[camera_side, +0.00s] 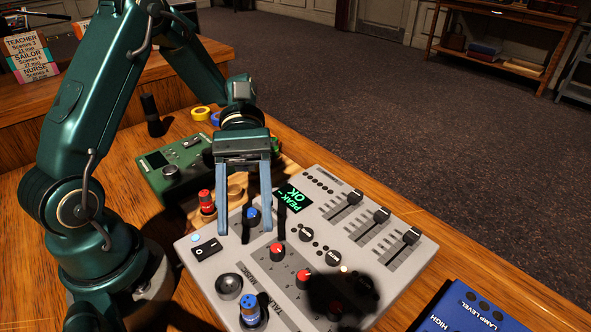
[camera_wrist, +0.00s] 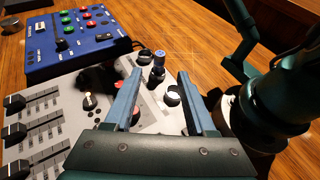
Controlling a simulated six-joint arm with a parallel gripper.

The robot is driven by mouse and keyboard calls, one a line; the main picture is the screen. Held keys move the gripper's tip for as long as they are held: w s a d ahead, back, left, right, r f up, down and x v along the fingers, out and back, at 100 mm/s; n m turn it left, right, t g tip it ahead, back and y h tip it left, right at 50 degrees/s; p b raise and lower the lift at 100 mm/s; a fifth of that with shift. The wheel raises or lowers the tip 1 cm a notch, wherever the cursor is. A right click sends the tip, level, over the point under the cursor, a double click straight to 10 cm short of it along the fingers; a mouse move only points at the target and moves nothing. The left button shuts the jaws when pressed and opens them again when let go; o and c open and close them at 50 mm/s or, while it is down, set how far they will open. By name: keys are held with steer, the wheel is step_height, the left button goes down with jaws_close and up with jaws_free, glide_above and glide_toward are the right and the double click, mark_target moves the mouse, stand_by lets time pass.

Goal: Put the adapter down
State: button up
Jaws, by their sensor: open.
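My gripper (camera_side: 244,232) is open and empty above the grey mixing desk (camera_side: 232,262), its two blue fingers pointing down. A blue-topped adapter-like plug (camera_side: 250,310) stands upright at the desk's near left corner, apart from the fingers. In the wrist view this plug (camera_wrist: 158,68) shows beyond the gap between the fingertips (camera_wrist: 158,80). A red plug-like piece (camera_side: 207,201) stands on a wooden holder (camera_side: 237,184) behind the desk. Which piece the task calls the adapter is not certain. My gripper hides part of the holder.
A blue lamp box (camera_side: 465,312) lies at the front right. A green box (camera_side: 165,172) sits behind the desk, near yellow tape rolls (camera_side: 200,113) and a black upright object (camera_side: 151,115). Fader caps (camera_side: 411,236) and knobs (camera_side: 303,277) rise from the desk.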

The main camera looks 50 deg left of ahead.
steer(key=s+a+r+m+t+y, duration=0.2)
steer(key=a+r+m+t+y, duration=0.2)
steer(key=m+t+y, duration=0.7)
steer(key=shift+a+r+t, duration=0.3)
steer(key=shift+a+t, duration=0.5)
steer(key=shift+t, duration=0.3)
stand_by(0.4)
